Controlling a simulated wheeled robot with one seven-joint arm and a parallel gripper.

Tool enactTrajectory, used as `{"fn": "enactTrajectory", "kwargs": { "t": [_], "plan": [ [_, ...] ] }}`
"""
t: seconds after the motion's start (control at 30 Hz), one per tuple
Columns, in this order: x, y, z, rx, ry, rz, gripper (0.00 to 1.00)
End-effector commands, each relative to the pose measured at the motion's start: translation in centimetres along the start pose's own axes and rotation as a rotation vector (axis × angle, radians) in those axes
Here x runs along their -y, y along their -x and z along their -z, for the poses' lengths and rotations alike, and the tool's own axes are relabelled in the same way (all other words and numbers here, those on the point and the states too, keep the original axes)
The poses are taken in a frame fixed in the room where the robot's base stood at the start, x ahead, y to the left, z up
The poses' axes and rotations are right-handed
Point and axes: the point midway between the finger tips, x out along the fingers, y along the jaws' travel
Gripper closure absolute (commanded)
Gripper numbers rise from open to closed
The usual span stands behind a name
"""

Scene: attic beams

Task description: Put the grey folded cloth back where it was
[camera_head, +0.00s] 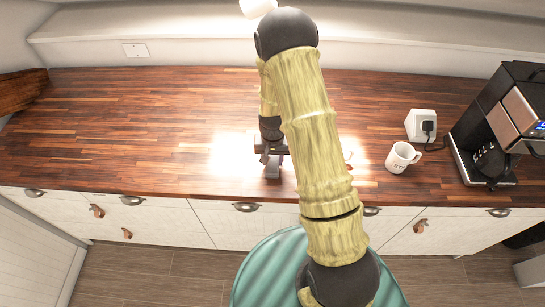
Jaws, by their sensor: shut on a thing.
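My gripper (271,168) is at the middle of the wooden counter, low over its front part, pointing down. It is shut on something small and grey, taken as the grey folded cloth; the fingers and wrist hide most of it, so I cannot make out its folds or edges. I cannot tell whether it touches the counter. No other grey cloth shows on the counter. My arm crosses the view and hides part of the counter just right of the gripper.
The wooden countertop (130,125) is clear on the left, with a brown wooden object (20,92) at its far left end. A white mug (402,158), a socket box (421,124) with a plug, and a coffee machine (497,125) stand on the right. Bright glare flanks the gripper.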

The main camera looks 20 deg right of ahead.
Motion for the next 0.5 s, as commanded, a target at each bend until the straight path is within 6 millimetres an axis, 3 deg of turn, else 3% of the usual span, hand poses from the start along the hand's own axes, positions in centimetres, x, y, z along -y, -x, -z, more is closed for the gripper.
{"fn": "enactTrajectory", "kwargs": {
  "t": [0.4,0.43,0.5],
  "plan": [
    [0.01,-0.62,0.02,-0.001,0.0,0.0,0.78],
    [0.02,-0.53,0.03,-0.001,0.0,0.0,0.56],
    [0.01,-0.49,0.03,-0.001,0.0,0.0,0.42]
  ]
}}
